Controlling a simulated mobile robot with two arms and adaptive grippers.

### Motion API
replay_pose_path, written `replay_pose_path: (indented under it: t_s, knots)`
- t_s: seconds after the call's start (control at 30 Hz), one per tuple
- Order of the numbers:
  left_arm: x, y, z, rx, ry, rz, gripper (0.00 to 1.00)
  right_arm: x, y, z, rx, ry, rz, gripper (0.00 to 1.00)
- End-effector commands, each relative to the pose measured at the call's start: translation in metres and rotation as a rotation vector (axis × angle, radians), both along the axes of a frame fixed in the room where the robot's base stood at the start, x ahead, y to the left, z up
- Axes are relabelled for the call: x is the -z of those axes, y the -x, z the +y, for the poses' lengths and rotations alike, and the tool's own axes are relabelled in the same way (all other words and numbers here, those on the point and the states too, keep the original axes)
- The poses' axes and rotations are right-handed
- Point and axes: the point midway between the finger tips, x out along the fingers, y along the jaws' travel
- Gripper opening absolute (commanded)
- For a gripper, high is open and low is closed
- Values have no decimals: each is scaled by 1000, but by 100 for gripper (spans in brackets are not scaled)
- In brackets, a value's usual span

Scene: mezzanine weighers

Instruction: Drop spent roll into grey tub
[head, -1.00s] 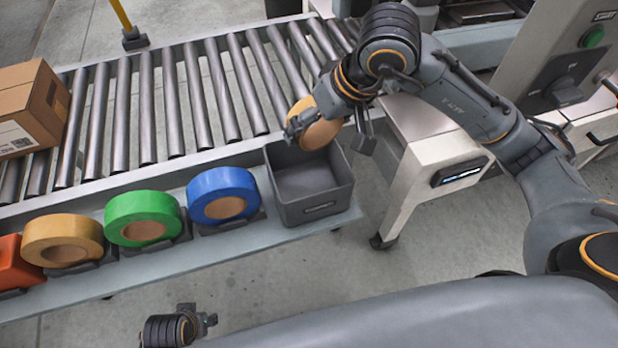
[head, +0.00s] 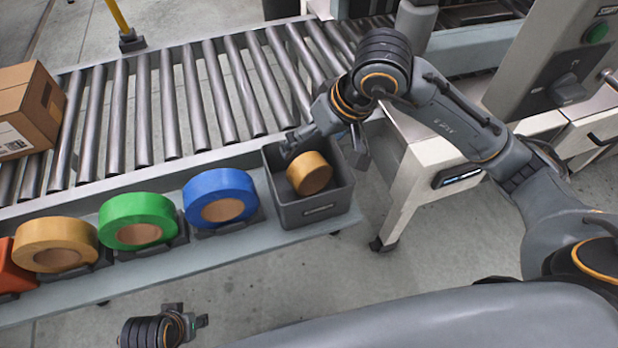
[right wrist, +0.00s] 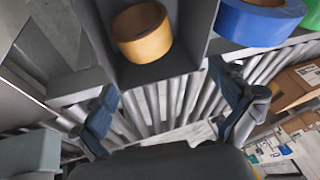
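The spent roll (head: 309,173), a small tan core, is inside the grey tub (head: 318,212), tilted; whether it lies fully on the tub floor I cannot tell. In the right wrist view the roll (right wrist: 143,33) sits within the tub's walls (right wrist: 194,45), apart from the fingers. My right gripper (head: 325,145) is over the tub's back edge. Its fingers are spread wide with nothing between them, as the right wrist view of the gripper (right wrist: 168,108) shows. My left gripper (head: 188,318) is low at the front, away from the tub; its finger opening is unclear.
Blue (head: 220,198), green (head: 138,220) and yellow-tan (head: 56,244) tape rolls stand in holders left of the tub, along the shelf. A roller conveyor (head: 185,105) runs behind, with a cardboard box (head: 30,110) at left. A white machine frame (head: 410,185) stands right of the tub.

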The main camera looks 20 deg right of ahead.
Motion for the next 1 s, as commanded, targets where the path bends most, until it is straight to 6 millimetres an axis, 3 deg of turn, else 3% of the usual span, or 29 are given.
replay_pose_path:
  t_s: [0.33, 0.7, 1.0]
  knots:
    - [1, 1, 0, 1, 1, 1, 40, -4, 1, -1, 1, 1, -1, 100]
    - [0, 0, 0, 0, 0, 1, 40, -56, 18, -17, 2, 0, -5, 100]
    - [0, 0, 0, 0, 0, 0, 40, -68, 24, -21, 1, 0, 1, 100]
